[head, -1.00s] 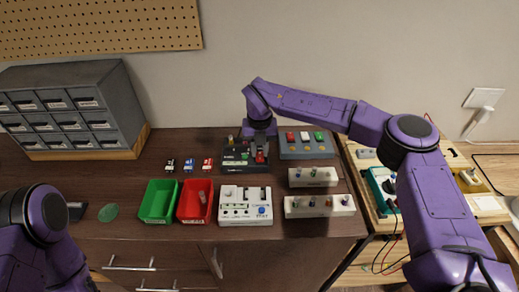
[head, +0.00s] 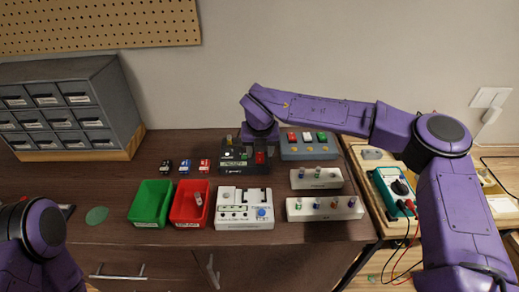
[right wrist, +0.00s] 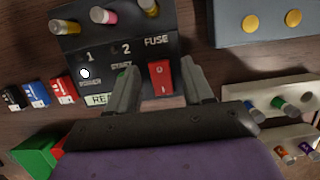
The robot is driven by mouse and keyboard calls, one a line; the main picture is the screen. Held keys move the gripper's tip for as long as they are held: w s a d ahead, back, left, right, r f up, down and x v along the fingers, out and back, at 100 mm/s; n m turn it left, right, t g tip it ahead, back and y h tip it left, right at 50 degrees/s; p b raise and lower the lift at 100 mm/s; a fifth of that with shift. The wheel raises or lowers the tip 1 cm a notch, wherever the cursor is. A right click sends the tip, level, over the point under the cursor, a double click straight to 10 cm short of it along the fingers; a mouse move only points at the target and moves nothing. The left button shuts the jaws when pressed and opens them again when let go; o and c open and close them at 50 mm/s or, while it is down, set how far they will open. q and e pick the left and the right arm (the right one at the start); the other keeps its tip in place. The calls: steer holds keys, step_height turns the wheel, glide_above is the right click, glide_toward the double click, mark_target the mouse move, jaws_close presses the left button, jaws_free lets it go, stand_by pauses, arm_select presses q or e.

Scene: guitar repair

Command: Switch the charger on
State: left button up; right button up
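The charger (right wrist: 118,50) is a dark box with several battery-like cylinders along its far edge, a white round light and printed labels. It also shows in the head view (head: 232,168). Its red rocker switch (right wrist: 161,78) is at the right of its face, beneath the word FUSE. My right gripper (right wrist: 158,68) is open, with one finger on each side of the red switch; I cannot tell whether they touch it. In the head view my right gripper (head: 262,145) is above the charger's right part. My left arm shows at the lower left, with its gripper out of view.
Green (head: 151,203) and red (head: 190,205) bins and a white device (head: 244,209) stand in front of the charger. A blue-grey box (head: 308,150) and white racks (head: 325,209) are to the right. Small black, blue and red pieces lie left. A multimeter (head: 394,191) stands further right.

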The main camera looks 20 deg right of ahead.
steer(key=d+b+v, duration=0.1)
steer(key=v, duration=0.9)
steer(key=shift+a+r, duration=0.25)
steer(key=shift+a, duration=0.2)
